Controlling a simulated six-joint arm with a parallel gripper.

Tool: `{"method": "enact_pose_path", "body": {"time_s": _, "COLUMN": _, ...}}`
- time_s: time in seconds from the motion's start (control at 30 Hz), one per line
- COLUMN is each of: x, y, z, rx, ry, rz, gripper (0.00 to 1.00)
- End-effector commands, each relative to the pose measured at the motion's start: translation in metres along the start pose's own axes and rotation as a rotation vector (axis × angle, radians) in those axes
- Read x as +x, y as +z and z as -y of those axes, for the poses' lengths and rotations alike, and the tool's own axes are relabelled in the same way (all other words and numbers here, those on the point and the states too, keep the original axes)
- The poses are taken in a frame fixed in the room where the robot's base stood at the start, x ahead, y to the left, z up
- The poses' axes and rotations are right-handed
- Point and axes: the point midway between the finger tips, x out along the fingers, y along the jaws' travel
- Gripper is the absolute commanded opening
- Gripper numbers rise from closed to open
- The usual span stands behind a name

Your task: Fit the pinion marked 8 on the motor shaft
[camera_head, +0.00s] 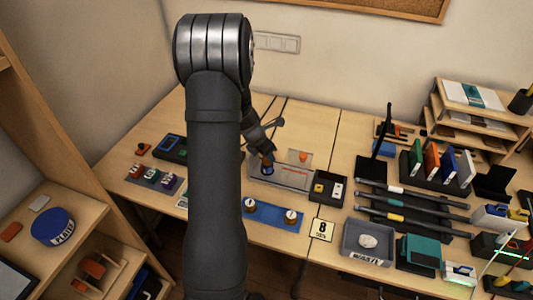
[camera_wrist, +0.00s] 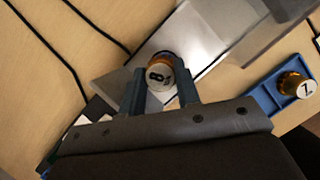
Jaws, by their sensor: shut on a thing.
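My gripper (camera_wrist: 160,84) is shut on the pinion marked 8 (camera_wrist: 158,73); its white top face with the number shows between the two fingers in the wrist view. In the head view my gripper (camera_head: 267,157) is over the left part of a grey metal and clear fixture (camera_head: 283,179), with the pinion low between its fingers. The motor shaft is hidden, and I cannot tell whether the pinion touches it. A blue tray (camera_head: 270,212) in front holds two other pinions; one marked 7 (camera_wrist: 295,86) shows in the wrist view. A card reads 8 (camera_head: 322,229).
A black box with a yellow part (camera_head: 328,188) stands right of the fixture. A grey bin (camera_head: 368,242) and dark rails (camera_head: 415,200) lie farther right. Another tray with several small parts (camera_head: 155,179) is at left. Black cables run behind the fixture.

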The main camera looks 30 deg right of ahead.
Motion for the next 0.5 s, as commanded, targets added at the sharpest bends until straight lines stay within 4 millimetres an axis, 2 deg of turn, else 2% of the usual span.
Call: {"method": "enact_pose_path", "body": {"time_s": 0.5, "x": 0.0096, "y": -0.0037, "z": -0.0002, "rx": -0.001, "ry": 0.0, "rz": 0.001, "gripper": 0.06}}
